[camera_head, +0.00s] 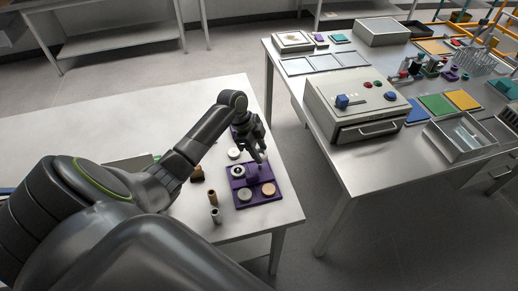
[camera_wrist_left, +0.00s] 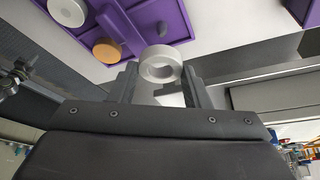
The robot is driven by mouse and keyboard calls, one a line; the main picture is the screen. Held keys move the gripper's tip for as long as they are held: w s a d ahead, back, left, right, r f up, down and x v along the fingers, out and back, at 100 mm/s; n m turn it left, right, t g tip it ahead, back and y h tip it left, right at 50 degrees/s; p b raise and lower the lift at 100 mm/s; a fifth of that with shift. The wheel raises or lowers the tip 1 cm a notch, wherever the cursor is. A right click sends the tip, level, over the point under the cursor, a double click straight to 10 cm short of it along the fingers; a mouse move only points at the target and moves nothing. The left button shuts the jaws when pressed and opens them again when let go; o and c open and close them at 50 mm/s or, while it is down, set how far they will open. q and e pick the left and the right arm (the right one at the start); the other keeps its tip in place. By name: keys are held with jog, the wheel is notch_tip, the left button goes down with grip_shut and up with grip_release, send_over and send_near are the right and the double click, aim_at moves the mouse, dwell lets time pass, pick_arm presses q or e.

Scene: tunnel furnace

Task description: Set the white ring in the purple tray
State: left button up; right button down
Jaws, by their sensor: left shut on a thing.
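The purple tray (camera_head: 283,199) lies on the left-hand table near its right edge; part of it shows in the left wrist view (camera_wrist_left: 168,20). It holds a pale disc (camera_head: 244,195), a tan disc (camera_head: 268,189) and a white round piece with a dark centre (camera_head: 238,171). My left gripper (camera_head: 262,158) is above the tray's far side in the head view. In the left wrist view it (camera_wrist_left: 162,85) is shut on the white ring (camera_wrist_left: 160,54), whose hole shows. The ring is hard to make out in the head view. My right gripper is in neither view.
A white disc (camera_head: 233,153) lies on the table beyond the tray. Brown and grey small cylinders (camera_head: 213,198) stand left of the tray. A furnace box (camera_head: 352,105) stands on the other table, across a floor gap. The table's far left is bare.

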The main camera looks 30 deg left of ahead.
pick_arm(q)
notch_tip(320, 180, down, 3)
jog(key=shift+r+b, duration=0.15)
jog(key=shift+b, duration=0.9)
jog(key=shift+f+b, duration=0.65)
jog(key=shift+f, duration=0.45)
jog(key=shift+f, duration=0.1)
jog(key=shift+f, duration=0.4)
jog(key=o, duration=1.4)
jog(key=shift+c, duration=0.2)
jog(key=shift+r+p, duration=3.4)
jog(key=shift+r, duration=0.2)
